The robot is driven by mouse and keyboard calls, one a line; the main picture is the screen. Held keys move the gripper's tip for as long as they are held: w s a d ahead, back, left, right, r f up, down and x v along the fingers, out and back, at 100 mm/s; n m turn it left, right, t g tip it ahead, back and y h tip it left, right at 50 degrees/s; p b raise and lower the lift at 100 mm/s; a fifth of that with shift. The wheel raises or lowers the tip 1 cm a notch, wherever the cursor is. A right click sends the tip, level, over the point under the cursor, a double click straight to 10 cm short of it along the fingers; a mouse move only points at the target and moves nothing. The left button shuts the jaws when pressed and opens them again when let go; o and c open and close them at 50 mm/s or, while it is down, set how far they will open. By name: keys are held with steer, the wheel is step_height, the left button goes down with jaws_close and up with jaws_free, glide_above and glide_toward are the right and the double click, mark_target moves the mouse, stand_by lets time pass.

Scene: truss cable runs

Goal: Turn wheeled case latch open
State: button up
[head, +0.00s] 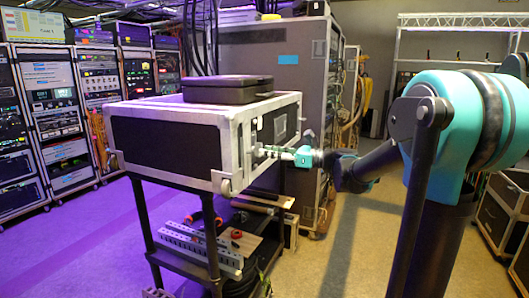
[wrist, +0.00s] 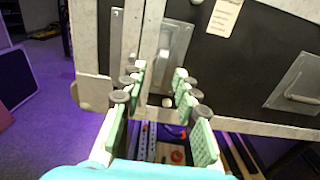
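The case (head: 165,140) is black with silver edges and sits on a black cart. Its near side face fills much of the wrist view (wrist: 240,55). A grey metal latch plate (wrist: 177,42) is set in that face near its left edge, beside a pale metal strip. My gripper (head: 264,152) is at the case's right face in the head view. In the wrist view my gripper (wrist: 160,82) has its green fingers spread, left and right of the latch plate's lower part, with a visible gap between them. Whether a fingertip touches the latch cannot be told.
A recessed handle plate (wrist: 298,88) is farther right on the face. A dark flat box (head: 228,90) lies on the case. The cart's lower shelf (head: 190,265) holds tools and a perforated metal bar. A large grey case (head: 270,65) stands behind. Purple-lit floor (head: 90,240) is clear at left.

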steer(key=v, duration=0.9)
steer(key=shift+d, duration=0.25)
steer(key=shift+s+f, duration=0.1)
steer(key=shift+s, duration=0.05)
